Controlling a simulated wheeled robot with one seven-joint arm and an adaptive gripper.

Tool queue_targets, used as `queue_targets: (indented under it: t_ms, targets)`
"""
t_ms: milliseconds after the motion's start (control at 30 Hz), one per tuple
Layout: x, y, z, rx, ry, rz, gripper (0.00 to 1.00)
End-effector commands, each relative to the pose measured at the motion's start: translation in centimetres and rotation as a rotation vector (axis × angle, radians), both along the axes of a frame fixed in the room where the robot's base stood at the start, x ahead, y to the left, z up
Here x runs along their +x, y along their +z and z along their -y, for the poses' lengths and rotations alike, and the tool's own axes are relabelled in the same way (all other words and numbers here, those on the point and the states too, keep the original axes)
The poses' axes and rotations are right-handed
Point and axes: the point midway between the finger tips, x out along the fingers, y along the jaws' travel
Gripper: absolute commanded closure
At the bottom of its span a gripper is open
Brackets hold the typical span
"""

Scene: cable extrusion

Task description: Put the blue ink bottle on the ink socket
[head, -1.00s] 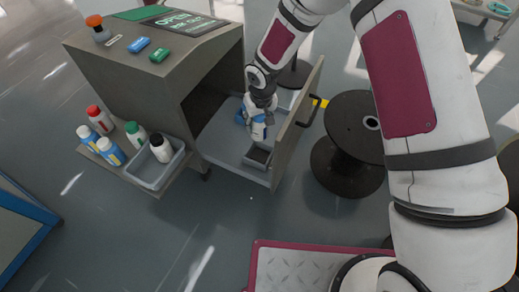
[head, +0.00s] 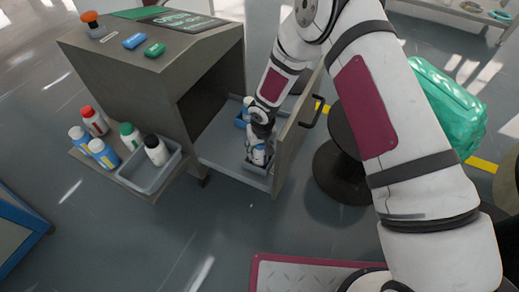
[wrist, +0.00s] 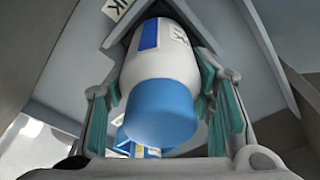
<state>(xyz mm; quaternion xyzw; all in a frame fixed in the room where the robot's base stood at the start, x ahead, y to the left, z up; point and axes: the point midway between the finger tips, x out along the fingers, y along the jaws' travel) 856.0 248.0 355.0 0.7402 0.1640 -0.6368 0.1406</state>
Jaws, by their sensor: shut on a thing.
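A white bottle with a blue cap and blue label (wrist: 165,75) is between the fingers of my gripper (head: 261,138). Its blue cap faces the wrist camera. In the head view the bottle (head: 257,157) is at the front of the open drawer, at a small grey socket tray (head: 257,169). I cannot tell whether it touches the tray. A second blue-and-white item (head: 243,116) stands further back in the drawer. Part of it shows below the held bottle in the wrist view (wrist: 138,146). My gripper hides part of the drawer.
A side shelf holds bottles with red (head: 93,120), blue (head: 102,152) and green (head: 131,136) caps. The drawer front (head: 289,140) stands close right of my gripper. A dark spool (head: 340,175) is beyond it.

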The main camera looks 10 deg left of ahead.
Motion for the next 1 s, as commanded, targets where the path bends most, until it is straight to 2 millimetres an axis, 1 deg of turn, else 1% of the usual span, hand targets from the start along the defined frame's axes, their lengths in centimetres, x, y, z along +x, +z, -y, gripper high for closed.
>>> queue_targets:
  t_ms: [133, 267, 300, 367, 667, 800, 867, 1000]
  targets:
    - [0.1, 0.1, 0.0, 0.000, 0.000, 0.001, 0.86]
    - [0.0, -0.3, 0.0, 0.000, 0.000, 0.001, 0.86]
    - [0.0, -0.2, 0.0, 0.000, 0.001, 0.000, 0.44]
    - [0.0, -0.2, 0.0, 0.000, 0.001, 0.000, 0.31]
    - [0.0, -0.1, 0.0, 0.000, 0.000, 0.000, 0.31]
    - [0.0, 0.3, 0.0, 0.000, 0.000, 0.000, 0.31]
    - [-0.1, 1.2, 0.0, 0.001, 0.000, 0.002, 0.31]
    - [-0.4, 4.0, 0.2, 0.001, 0.001, 0.002, 0.31]
